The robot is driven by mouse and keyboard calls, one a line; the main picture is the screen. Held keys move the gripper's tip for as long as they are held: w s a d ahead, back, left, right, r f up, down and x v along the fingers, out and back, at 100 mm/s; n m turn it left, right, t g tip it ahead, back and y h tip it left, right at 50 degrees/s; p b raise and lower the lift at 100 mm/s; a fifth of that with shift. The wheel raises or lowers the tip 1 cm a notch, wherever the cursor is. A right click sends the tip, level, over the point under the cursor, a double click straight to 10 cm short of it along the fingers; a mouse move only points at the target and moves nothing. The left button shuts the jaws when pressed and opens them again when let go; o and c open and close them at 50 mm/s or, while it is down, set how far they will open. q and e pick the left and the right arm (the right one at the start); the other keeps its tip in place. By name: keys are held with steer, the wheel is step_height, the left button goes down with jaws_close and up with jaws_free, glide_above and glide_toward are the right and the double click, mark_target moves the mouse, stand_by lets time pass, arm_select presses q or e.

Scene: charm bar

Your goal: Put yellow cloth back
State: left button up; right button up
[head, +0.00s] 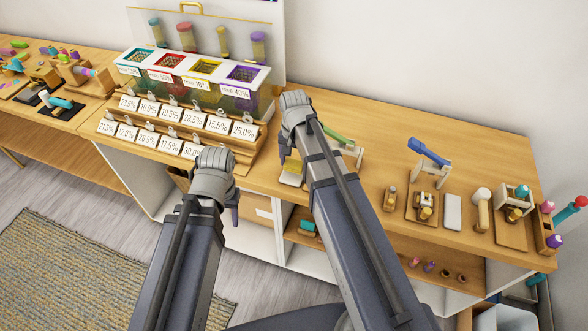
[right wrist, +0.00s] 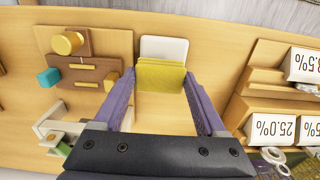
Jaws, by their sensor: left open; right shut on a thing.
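The yellow cloth (right wrist: 160,77) is folded and sits between the two purple fingers of my right gripper (right wrist: 159,75), which is shut on it. A small white pad (right wrist: 165,47) shows just beyond the cloth, and the cloth overlaps its near part. I cannot tell if they touch. In the head view the cloth (head: 292,166) is partly hidden by my right arm, above the white pad (head: 290,181). My left gripper (head: 233,205) is open and empty, in front of the counter edge; its fingers are partly hidden.
The stepped card rack (head: 180,128) with percentage labels stands left of my right gripper, below a bin unit (head: 190,75) with coloured compartments. A green-handled tool (head: 338,139) stands close right of my right arm. A blue-handled press (head: 429,153) and other tools stand further right.

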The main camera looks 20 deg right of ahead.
mark_target(294, 163)
steer(key=shift+f+b, duration=0.8)
steer(key=shift+f, duration=0.45)
steer(key=shift+f, duration=0.2)
steer(key=o, duration=1.1)
steer(key=shift+o, duration=0.2)
steer(key=shift+r, duration=0.15)
step_height(294, 163, up, 12)
steer(key=p, duration=1.2)
steer(key=s+a+n+h, duration=0.1)
steer(key=s+a+n, duration=0.9)
steer(key=s, duration=0.4)
steer(key=shift+a+r+n, duration=0.15)
steer(key=shift+a+n, duration=0.05)
steer(key=shift+n, duration=0.1)
